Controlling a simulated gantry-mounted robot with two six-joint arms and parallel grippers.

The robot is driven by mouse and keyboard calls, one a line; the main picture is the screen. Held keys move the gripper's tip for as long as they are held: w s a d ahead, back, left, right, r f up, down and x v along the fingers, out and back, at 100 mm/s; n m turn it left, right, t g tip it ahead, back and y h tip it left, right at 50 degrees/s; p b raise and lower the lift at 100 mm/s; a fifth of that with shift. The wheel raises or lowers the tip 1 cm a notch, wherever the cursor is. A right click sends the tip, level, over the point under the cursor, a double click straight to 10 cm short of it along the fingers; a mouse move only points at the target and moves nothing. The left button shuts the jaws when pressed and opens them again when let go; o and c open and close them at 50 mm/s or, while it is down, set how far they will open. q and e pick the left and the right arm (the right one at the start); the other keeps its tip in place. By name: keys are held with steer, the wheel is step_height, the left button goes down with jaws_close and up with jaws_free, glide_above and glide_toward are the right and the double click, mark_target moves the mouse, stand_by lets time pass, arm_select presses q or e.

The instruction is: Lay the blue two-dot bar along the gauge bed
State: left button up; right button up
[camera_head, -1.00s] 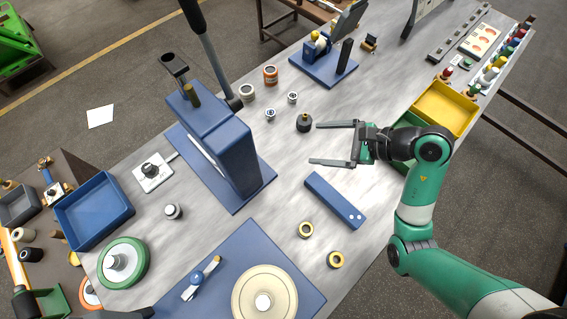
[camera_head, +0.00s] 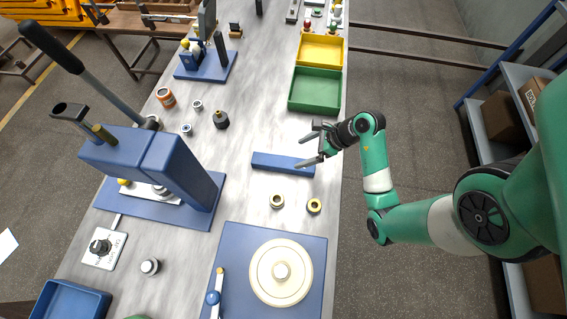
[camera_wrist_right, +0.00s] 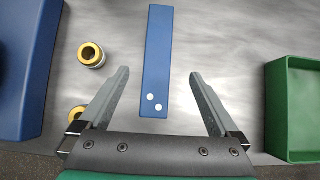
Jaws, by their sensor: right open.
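The blue two-dot bar (camera_head: 280,162) lies flat on the grey bench, apart from other objects. In the right wrist view the bar (camera_wrist_right: 157,50) runs away from me, with its two white dots at the near end. My right gripper (camera_head: 306,151) is open at the bar's right end in the head view. In the wrist view my right gripper's fingers (camera_wrist_right: 160,74) stand on either side of the bar, with gaps to both sides. I cannot tell the fingertips' height over the bench. I cannot identify the gauge bed with certainty. My left gripper is out of view.
A green bin (camera_head: 316,90) and a yellow bin (camera_head: 320,49) stand beyond the gripper. Two brass-coloured rings (camera_head: 314,205) lie nearer, beside a blue plate with a cream disc (camera_head: 281,272). A blue lever press (camera_head: 165,165) stands left. Bare bench surrounds the bar.

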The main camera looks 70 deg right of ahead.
mark_target(285, 162)
steer(key=x, duration=0.4)
steer(key=shift+b, duration=0.4)
steer(key=b+x, duration=0.1)
steer(key=x, duration=0.1)
steer(key=b+x, duration=0.1)
steer(key=x, duration=0.1)
steer(key=shift+a+f, duration=0.2)
steer(key=shift+f, duration=0.3)
steer(key=shift+w+f, duration=0.1)
steer(key=shift+w, duration=0.05)
jaws_close()
